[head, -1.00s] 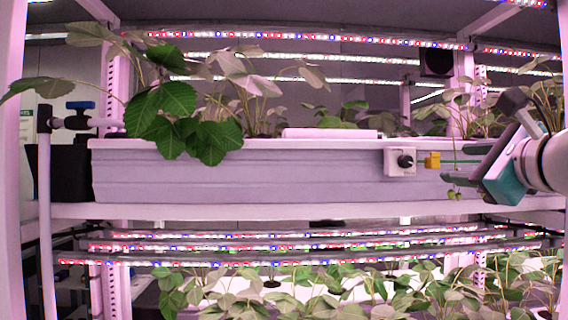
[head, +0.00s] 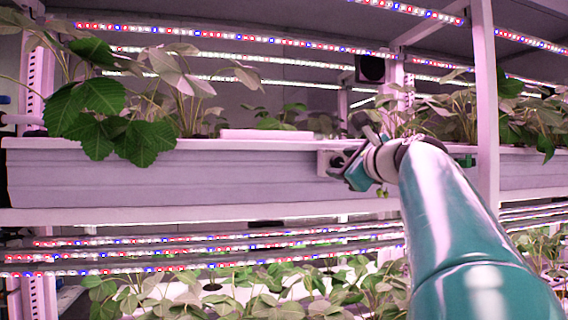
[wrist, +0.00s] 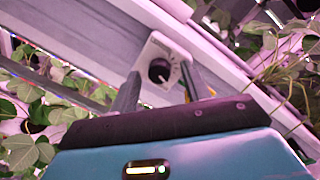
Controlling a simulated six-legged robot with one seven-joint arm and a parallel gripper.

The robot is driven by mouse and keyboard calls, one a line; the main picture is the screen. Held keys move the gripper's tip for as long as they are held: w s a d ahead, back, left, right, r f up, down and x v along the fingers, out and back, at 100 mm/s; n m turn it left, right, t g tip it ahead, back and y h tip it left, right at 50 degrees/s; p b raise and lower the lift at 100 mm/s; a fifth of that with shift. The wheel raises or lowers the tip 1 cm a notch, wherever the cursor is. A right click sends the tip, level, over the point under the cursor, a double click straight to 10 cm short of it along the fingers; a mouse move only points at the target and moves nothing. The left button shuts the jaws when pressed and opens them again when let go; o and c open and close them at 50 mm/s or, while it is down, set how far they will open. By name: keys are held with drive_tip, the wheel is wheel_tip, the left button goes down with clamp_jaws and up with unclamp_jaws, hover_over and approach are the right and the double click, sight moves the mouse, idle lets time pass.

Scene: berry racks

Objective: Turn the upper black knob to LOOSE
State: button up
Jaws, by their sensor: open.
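The black knob (wrist: 159,70) sits on a white box (wrist: 158,46) fixed to the front of the upper planter. In the wrist view it shows between my two fingers, with a pale pointer mark on its lower edge. My gripper (wrist: 160,76) is open, one finger on each side of the knob in the picture. I cannot tell whether the fingers touch it. In the head view, my gripper (head: 350,158) is in front of the white box (head: 324,161) and covers part of it. The dial lettering is too small to read.
The long grey planter (head: 150,180) runs across the upper shelf. Strawberry leaves (head: 110,115) hang over its left part. A white rack post (head: 484,110) stands right of my wrist. A yellow part (wrist: 207,91) shows behind my right finger.

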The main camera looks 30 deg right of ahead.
drive_tip(key=shift+w, duration=0.1)
drive_tip(key=shift+c, duration=0.5)
drive_tip(key=c, duration=0.9)
